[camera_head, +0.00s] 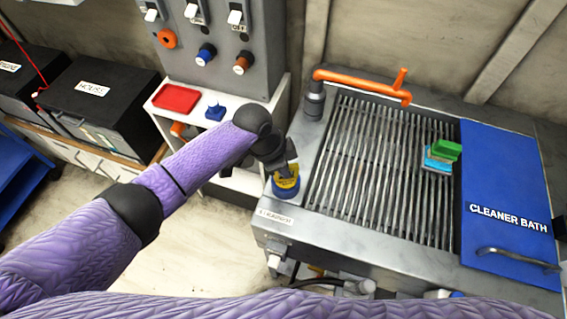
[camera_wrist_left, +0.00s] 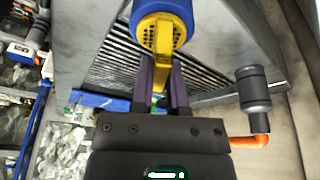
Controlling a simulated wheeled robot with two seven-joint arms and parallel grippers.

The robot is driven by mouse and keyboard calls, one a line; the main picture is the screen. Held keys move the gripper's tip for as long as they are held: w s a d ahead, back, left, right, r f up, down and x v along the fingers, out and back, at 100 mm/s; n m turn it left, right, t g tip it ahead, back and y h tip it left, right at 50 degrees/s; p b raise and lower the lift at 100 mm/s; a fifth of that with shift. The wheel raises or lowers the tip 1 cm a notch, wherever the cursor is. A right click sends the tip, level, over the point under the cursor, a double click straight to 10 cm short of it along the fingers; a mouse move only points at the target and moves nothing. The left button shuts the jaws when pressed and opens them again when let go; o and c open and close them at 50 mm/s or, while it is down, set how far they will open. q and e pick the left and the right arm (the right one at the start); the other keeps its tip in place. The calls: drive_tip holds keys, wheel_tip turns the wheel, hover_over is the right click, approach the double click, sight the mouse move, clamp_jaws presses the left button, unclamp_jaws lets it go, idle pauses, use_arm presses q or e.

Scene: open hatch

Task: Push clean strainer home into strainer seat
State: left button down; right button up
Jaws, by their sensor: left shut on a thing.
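The strainer, yellow with a perforated face (camera_wrist_left: 165,42), shows in the left wrist view, with a yellow handle running down between my fingers. In the head view its yellow part (camera_head: 286,182) shows at the near left corner of the cleaner bath. A blue ring (camera_wrist_left: 139,32), apparently the strainer seat, surrounds the yellow face; it also shows in the head view (camera_head: 286,192). My left gripper (camera_head: 287,168) is shut on the strainer's handle, its fingers (camera_wrist_left: 163,85) on either side. I cannot tell how deep the strainer sits. My right gripper is not in view.
The bath's slatted rack (camera_head: 370,180) carries a green and blue block (camera_head: 441,153). A blue lid marked CLEANER BATH (camera_head: 505,190) lies to its right. An orange pipe (camera_head: 360,84) rises behind. A white shelf (camera_head: 190,135) with a red tray (camera_head: 177,99) stands left.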

use_arm(q)
drive_tip(key=c, duration=0.7)
unclamp_jaws()
drive_tip(key=shift+o, duration=0.7)
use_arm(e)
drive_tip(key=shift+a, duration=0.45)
use_arm(q)
drive_tip(key=p+v, duration=0.3)
drive_tip(key=v, duration=0.7)
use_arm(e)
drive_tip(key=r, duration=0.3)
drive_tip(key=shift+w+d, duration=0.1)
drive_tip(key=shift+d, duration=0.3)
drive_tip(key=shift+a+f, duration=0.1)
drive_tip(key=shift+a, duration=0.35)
